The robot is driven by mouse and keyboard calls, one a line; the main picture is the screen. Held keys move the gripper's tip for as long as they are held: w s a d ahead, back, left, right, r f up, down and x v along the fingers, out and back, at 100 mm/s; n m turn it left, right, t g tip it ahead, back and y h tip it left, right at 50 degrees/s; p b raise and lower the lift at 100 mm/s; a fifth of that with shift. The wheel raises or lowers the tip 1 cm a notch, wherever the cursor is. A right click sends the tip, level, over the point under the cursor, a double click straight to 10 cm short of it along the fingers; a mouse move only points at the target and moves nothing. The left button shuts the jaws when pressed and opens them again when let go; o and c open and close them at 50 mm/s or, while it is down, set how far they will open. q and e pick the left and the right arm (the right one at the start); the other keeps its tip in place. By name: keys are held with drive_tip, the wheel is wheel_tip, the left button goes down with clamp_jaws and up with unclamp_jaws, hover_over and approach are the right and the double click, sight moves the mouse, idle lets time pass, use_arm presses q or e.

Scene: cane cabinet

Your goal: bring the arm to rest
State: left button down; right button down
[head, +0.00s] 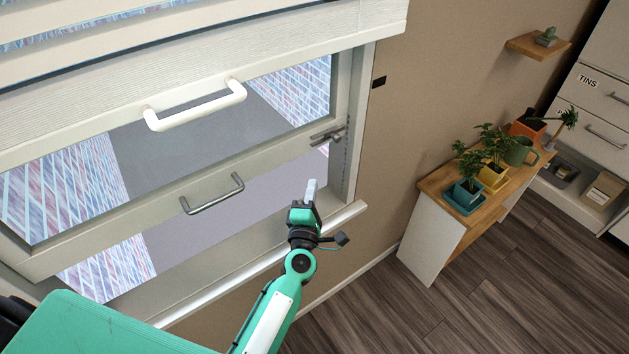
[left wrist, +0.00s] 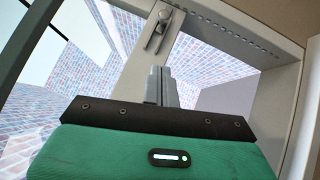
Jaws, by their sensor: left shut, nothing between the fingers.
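My left gripper (head: 311,190) is in front of the lower right part of the window, above the sill, with its fingers pointing up. Its fingers are shut with nothing between them, and they show together in the left wrist view (left wrist: 162,86). The window sash (head: 105,242) is tilted open, with a gap below it. A metal latch (head: 328,135) sits at the right side of the frame, above my gripper; it also shows in the left wrist view (left wrist: 160,28), just beyond the fingertips. My right gripper is not in view.
A white handle (head: 197,106) is on the blind and a grey handle (head: 212,194) on the sash. The sill (head: 330,222) runs below my gripper. At right, a wooden-topped cabinet (head: 440,186) holds several plants. The dark floor (head: 400,315) before it is clear.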

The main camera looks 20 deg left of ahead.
use_arm(q)
drive_tip(key=s+d+f+m+g+h, duration=0.1)
drive_tip(key=s+f+m+g+h, duration=0.3)
drive_tip(key=f, duration=0.8)
drive_tip(key=s+d+f+m+g+y, duration=0.15)
drive_tip(key=s+f+m, duration=0.35)
drive_tip(key=f, duration=0.8)
drive_tip(key=s+f+m+g+h, duration=0.3)
drive_tip(key=s+f+m, duration=0.2)
drive_tip(key=f, duration=0.7)
drive_tip(key=s+a+f+m+g+y, duration=0.1)
drive_tip(key=s+a+f+m+g, duration=0.15)
drive_tip(key=s+f, duration=0.6)
drive_tip(key=s+a+f+m+g, duration=0.2)
drive_tip(key=s+f+m+g, duration=0.15)
drive_tip(key=s+f, duration=0.55)
drive_tip(key=s+a+f+m+g+y, duration=0.1)
drive_tip(key=s+a+f+m+g, duration=0.1)
drive_tip(key=s, duration=0.8)
drive_tip(key=s+a+f+m+g, duration=0.2)
drive_tip(key=s+a, duration=0.3)
drive_tip(key=s, duration=0.4)
drive_tip(key=shift+s+a+f+y, duration=0.15)
drive_tip(key=shift+s+f+y, duration=0.25)
drive_tip(key=shift+f, duration=0.2)
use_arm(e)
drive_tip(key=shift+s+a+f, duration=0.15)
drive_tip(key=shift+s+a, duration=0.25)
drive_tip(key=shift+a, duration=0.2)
